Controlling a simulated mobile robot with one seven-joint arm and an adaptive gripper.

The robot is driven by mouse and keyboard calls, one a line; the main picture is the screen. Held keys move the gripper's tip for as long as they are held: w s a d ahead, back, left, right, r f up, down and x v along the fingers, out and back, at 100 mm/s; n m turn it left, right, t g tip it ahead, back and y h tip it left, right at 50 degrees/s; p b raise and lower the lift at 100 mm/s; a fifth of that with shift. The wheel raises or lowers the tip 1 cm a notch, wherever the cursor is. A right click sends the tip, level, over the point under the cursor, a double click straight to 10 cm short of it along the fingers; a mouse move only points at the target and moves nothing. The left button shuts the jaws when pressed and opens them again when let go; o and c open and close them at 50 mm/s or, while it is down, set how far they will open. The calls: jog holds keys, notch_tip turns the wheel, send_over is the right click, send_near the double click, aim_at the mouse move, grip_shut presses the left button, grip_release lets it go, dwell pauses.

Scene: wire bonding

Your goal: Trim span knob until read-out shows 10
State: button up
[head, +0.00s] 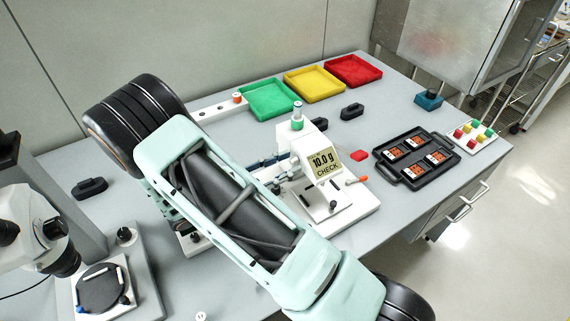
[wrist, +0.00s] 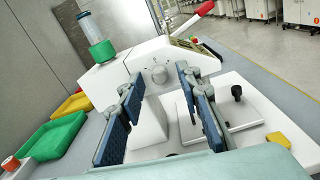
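The read-out (head: 324,160) on the white bonding machine (head: 345,205) shows "10.0 g" with "CHECK" below it in the head view. In the wrist view, a round pale knob (wrist: 159,74) with marks around it sits on the machine's white side; it looks like the span knob. My gripper (wrist: 160,92) is open, with its blue-padded fingers apart on either side of the knob in the picture. Nothing shows between the pads, and I cannot tell how far they are from the knob. In the head view my arm hides most of the gripper and the knob.
Green (head: 270,100), yellow (head: 314,84) and red (head: 353,70) trays stand at the back. A black tray (head: 386,171) with several orange-marked parts lies right of the machine. A microscope (head: 40,230) stands at the left. A black knob (wrist: 237,92) stands up from the machine's base.

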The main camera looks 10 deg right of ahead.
jog(key=v, duration=1.2)
dwell(0.3)
